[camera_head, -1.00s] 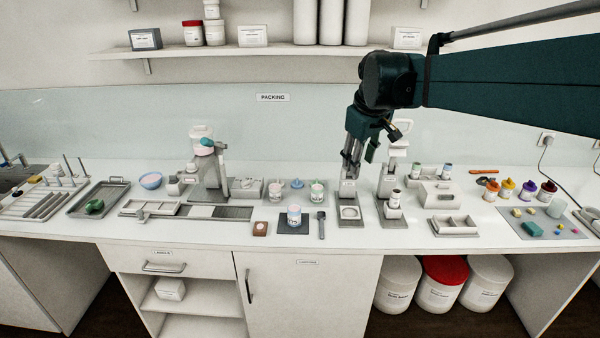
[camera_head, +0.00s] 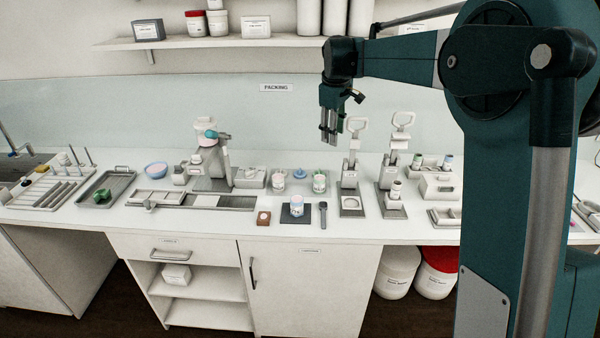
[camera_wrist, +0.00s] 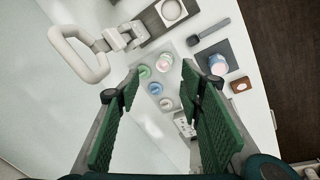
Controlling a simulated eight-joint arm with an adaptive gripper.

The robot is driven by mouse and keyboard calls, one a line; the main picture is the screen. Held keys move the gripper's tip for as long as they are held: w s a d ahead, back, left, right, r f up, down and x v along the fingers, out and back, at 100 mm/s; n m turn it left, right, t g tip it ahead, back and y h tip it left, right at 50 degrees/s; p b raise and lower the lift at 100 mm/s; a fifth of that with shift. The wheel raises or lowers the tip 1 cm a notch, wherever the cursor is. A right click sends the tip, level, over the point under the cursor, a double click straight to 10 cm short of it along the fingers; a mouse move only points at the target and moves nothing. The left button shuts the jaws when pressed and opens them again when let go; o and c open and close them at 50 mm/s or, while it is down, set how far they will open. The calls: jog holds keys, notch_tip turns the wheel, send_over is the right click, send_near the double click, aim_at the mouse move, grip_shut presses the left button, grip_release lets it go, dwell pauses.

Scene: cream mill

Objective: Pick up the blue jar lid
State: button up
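My gripper (camera_head: 329,138) hangs fingers down, above and to the right of the lid, well clear of the counter. Its green-padded fingers (camera_wrist: 160,72) are spread wide with nothing between them.
A jar on a dark mat (camera_head: 297,217) is in front. A press with a tall loop handle (camera_head: 355,126) stands close to the right of my gripper.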

jog(key=w+a+f+n+g+p, duration=0.1)
jog(key=w+a+f+n+p, duration=0.1)
jog(key=w+a+f, duration=0.3)
jog(key=w+a+f+n+p, duration=0.1)
jog(key=w+a+f, duration=0.15)
jog(key=w, duration=0.45)
jog(key=n+g+h+p, duration=0.1)
jog(key=n+g+p, duration=0.1)
jog(key=n+p, duration=0.2)
send_near(300, 169)
jog(key=shift+s+a+f, duration=0.1)
jog(key=shift+s+f, duration=0.15)
jog(key=shift+f, duration=0.5)
jog(key=shift+f, duration=0.15)
jog(key=shift+f, duration=1.1)
jog(key=shift+d+f, duration=0.25)
jog(key=shift+f, duration=0.6)
jog(key=shift+d+f, duration=0.2)
jog(key=shift+f, duration=0.7)
jog(key=shift+d+f, duration=0.25)
jog(key=shift+f, duration=0.6)
jog(key=c, duration=0.3)
